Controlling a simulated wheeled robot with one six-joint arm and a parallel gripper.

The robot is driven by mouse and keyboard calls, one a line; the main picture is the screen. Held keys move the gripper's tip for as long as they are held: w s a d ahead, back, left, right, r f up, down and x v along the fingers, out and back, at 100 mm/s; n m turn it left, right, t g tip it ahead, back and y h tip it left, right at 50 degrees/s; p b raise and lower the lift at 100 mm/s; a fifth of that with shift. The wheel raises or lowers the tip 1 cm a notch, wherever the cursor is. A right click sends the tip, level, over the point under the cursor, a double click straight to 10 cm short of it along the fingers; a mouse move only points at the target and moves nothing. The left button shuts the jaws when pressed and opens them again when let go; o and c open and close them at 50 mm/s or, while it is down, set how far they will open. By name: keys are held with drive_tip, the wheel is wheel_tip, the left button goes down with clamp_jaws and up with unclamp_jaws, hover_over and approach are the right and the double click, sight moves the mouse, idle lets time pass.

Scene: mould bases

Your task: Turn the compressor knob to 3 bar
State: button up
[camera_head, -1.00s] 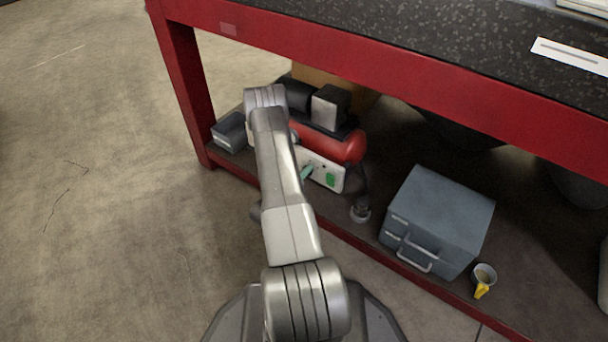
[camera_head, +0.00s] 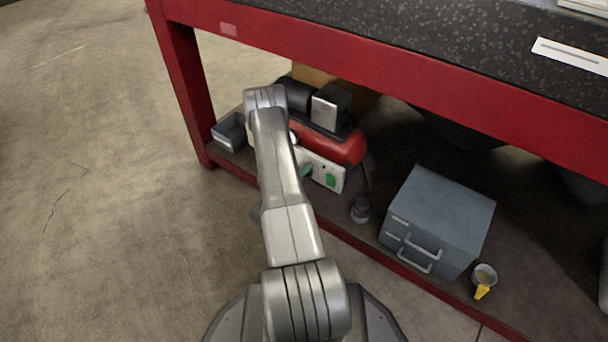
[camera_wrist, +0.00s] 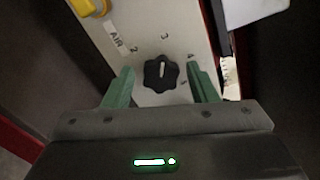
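The compressor (camera_head: 345,146) is a red tank with a pale control panel (camera_head: 335,168) on the lower shelf. In the wrist view its black lobed knob (camera_wrist: 161,74) sits on the pale panel, with figures around it. The white mark on the knob points up, about at the "3" (camera_wrist: 165,36). My gripper (camera_wrist: 162,87) is open, with one green finger on each side of the knob. Gaps show between both fingers and the knob. In the head view my arm hides the knob, and only a bit of a green finger shows.
A red-framed bench (camera_head: 400,75) overhangs the shelf. A grey bin (camera_head: 229,132) stands left of the compressor. A grey drawer box (camera_head: 445,215) and a small cup with a yellow part (camera_head: 484,276) stand to the right. In the wrist view a yellow part (camera_wrist: 85,7) is at top left.

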drive_tip(key=shift+o, duration=0.2)
drive_tip(key=p+v, duration=0.3)
drive_tip(key=v, duration=1)
drive_tip(key=shift+s+a+p, duration=0.25)
drive_tip(key=shift+s+p, duration=0.1)
drive_tip(key=shift+p, duration=0.05)
drive_tip(key=shift+w, duration=0.1)
drive_tip(key=b+x, duration=0.3)
drive_tip(key=x, duration=1)
drive_tip(key=shift+w+d+b, duration=0.25)
drive_tip(key=shift+w+b, duration=0.05)
drive_tip(key=shift+b, duration=0.1)
